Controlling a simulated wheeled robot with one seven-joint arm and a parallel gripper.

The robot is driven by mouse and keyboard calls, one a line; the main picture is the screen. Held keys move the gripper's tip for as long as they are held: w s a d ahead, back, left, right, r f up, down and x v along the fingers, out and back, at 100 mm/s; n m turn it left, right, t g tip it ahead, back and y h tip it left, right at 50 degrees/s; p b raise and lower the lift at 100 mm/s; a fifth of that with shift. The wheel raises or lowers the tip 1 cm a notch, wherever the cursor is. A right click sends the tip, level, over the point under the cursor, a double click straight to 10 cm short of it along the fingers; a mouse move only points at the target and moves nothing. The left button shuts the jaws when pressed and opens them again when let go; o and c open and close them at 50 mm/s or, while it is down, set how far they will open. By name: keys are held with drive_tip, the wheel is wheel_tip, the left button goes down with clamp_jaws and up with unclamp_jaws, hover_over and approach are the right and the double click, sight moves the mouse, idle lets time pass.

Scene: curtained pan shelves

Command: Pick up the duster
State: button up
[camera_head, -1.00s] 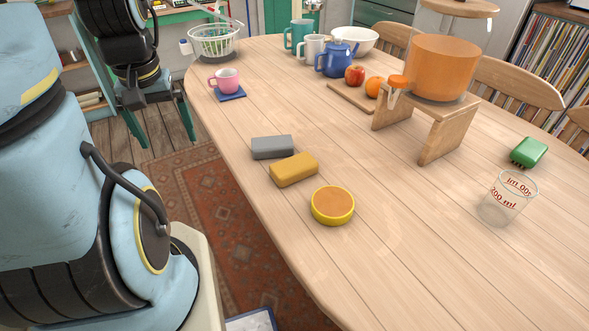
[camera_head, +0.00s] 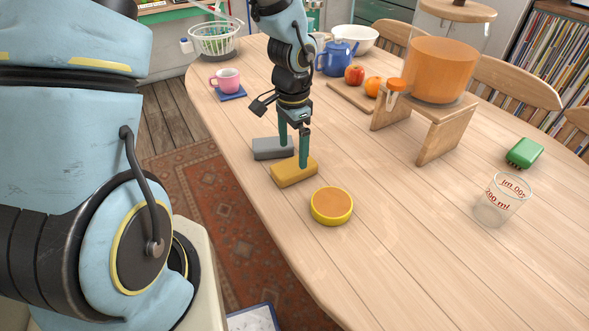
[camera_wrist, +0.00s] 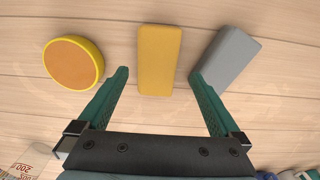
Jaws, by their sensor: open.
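A yellow block (camera_head: 287,177), perhaps the duster, lies on the wooden table. In the wrist view the yellow block (camera_wrist: 160,50) sits between my two fingertips, with a gap on both sides. A grey block (camera_head: 268,150) lies just behind it. The grey block (camera_wrist: 228,58) is right beside my right finger in the wrist view. My gripper (camera_head: 293,156) is open, pointing down over the yellow block and holding nothing. In the head view one finger is in front of part of the grey block and the other overlaps the yellow block. Whether the fingertips touch the table I cannot tell.
A round yellow-rimmed orange disc (camera_head: 331,206) lies nearby, to the left in the wrist view. A measuring cup (camera_head: 503,200) and a green block (camera_head: 524,152) stand at the right. A wooden stand (camera_head: 447,128) with a large orange-filled jar is behind. The table's middle is clear.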

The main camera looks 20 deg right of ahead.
sight(294, 165)
drive_tip(key=f, duration=0.4)
drive_tip(key=shift+s+d+f+p, duration=0.1)
drive_tip(key=shift+s+f+p, duration=0.2)
drive_tip(key=shift+f+p, duration=0.1)
drive_tip(key=shift+w+f, duration=0.1)
drive_tip(key=shift+f, duration=0.4)
drive_tip(key=c, duration=1.4)
wheel_tip(294, 165, up, 10)
drive_tip(key=shift+r, duration=0.1)
drive_tip(key=o, duration=0.9)
drive_tip(key=c, duration=0.6)
